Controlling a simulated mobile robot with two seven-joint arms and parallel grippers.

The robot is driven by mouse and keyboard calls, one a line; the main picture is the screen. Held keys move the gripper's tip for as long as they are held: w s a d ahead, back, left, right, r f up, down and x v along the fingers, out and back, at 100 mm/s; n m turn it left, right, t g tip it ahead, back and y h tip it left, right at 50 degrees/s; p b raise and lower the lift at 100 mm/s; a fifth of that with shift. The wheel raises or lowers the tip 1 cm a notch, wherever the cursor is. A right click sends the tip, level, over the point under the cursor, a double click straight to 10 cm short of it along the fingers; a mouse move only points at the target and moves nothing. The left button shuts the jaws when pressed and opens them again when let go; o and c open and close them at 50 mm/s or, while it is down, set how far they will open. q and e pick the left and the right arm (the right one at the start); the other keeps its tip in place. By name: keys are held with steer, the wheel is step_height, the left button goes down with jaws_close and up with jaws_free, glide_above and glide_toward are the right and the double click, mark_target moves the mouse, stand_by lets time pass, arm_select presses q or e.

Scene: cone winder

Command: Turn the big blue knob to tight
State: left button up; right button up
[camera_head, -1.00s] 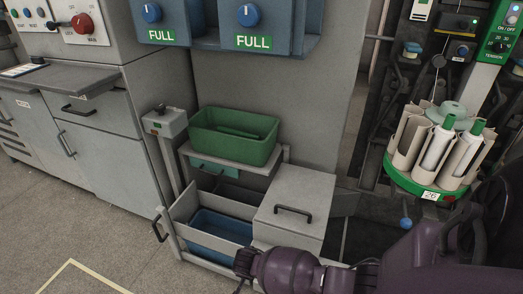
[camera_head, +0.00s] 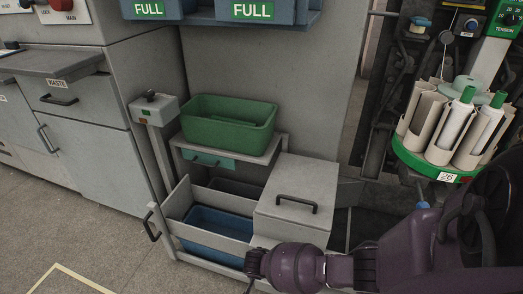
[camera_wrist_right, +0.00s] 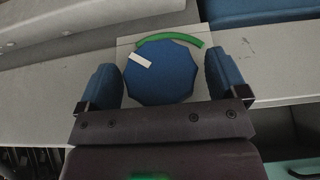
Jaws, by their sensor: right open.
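The big blue knob (camera_wrist_right: 168,80) is in the right wrist view, a many-sided disc on a pale square plate. Its white mark points to the upper left, just outside the left end of a green arc (camera_wrist_right: 170,38). My right gripper (camera_wrist_right: 164,79) is open, with one blue-padded finger on each side of the knob. The fingers look very close to its sides; I cannot tell whether they touch. In the head view I cannot make out this knob. My purple right arm fills the lower right there. My left gripper is not in view.
A green bin (camera_head: 229,132) stands on a rack above an open drawer with a blue bin (camera_head: 212,226). A grey lidded box (camera_head: 296,192) is beside it. A green carousel (camera_head: 408,157) with paper tubes is at the right. Floor is clear at the lower left.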

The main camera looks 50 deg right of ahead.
steer(key=c, duration=0.9)
